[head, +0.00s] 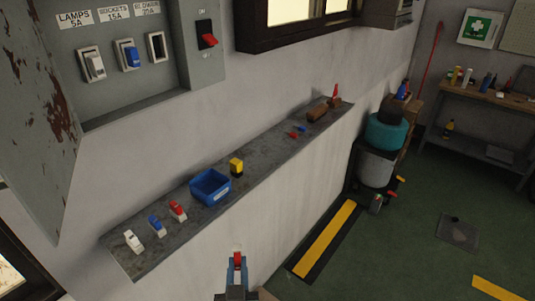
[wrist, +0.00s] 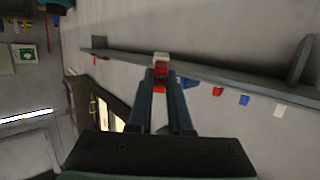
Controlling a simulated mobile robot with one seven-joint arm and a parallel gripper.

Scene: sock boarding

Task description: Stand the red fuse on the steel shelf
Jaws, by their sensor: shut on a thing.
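My gripper (head: 238,262) is shut on a red fuse (head: 238,257), held in front of the wall below and clear of the steel shelf (head: 264,152). In the wrist view the held red fuse (wrist: 160,88) sits between the fingertips (wrist: 160,76), with a white part at its outer end. The shelf (wrist: 250,82) runs behind it in that view. Another red-and-white fuse (head: 177,209) lies on the shelf beside a blue fuse (head: 156,224) and a white fuse (head: 133,240) at the near left.
A blue bin (head: 210,187) and a yellow-and-black item (head: 236,167) stand mid-shelf. Small red and blue pieces and a brown roll (head: 317,114) lie farther along. The fuse panel (head: 140,78) above has an empty third slot (head: 156,46). Bare shelf shows between the yellow item and the small pieces.

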